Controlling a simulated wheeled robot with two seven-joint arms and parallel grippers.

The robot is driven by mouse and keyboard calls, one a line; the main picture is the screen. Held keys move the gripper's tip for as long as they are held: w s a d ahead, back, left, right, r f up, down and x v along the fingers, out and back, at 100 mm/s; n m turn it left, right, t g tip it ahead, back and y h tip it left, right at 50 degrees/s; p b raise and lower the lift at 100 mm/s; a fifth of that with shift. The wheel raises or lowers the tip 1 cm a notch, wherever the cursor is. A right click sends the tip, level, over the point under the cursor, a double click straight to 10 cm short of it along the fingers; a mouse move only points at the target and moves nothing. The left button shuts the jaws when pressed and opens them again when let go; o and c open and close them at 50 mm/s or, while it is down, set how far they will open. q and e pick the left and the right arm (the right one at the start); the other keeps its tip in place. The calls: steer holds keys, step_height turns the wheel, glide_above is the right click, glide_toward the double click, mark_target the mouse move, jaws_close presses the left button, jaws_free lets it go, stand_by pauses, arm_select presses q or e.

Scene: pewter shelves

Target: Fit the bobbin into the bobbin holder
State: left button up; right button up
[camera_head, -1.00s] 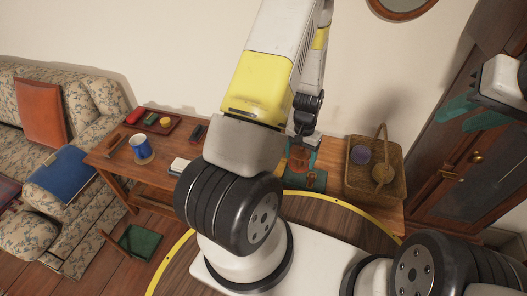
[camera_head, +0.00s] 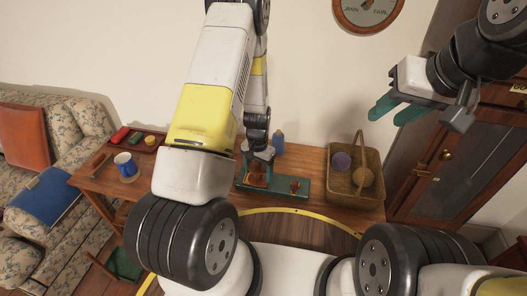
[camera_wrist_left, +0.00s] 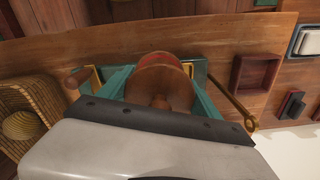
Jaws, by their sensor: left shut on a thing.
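The reddish-brown wooden bobbin (camera_wrist_left: 160,82) sits between the teal fingers of my left gripper (camera_wrist_left: 158,102) in the left wrist view. In the head view, my left gripper (camera_head: 257,160) is low over the green base of the bobbin holder (camera_head: 276,190), with the bobbin (camera_head: 257,177) partly hidden beneath it. Brass-coloured parts (camera_wrist_left: 231,102) show beside the fingers in the wrist view. I cannot tell whether the bobbin is seated in the holder. My right gripper (camera_head: 386,113) is raised at the right, with its teal fingers apart and empty.
A wicker basket (camera_head: 354,188) with yarn balls stands right of the holder on the wooden table. A blue bottle (camera_head: 278,143) stands behind. A wooden cabinet (camera_head: 465,165) is at the far right.

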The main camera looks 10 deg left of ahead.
arm_select(q)
steer(key=w, duration=0.2)
steer(key=w+a, duration=0.1)
steer(key=shift+w+a+f, duration=0.2)
steer(key=shift+w, duration=0.2)
steer(key=shift+w+a+f, duration=0.1)
steer(key=shift+w+f, duration=0.1)
steer(key=shift+w, duration=0.05)
steer(key=shift+f, duration=1.55)
steer(key=o, duration=1.4)
steer(key=shift+f, duration=0.15)
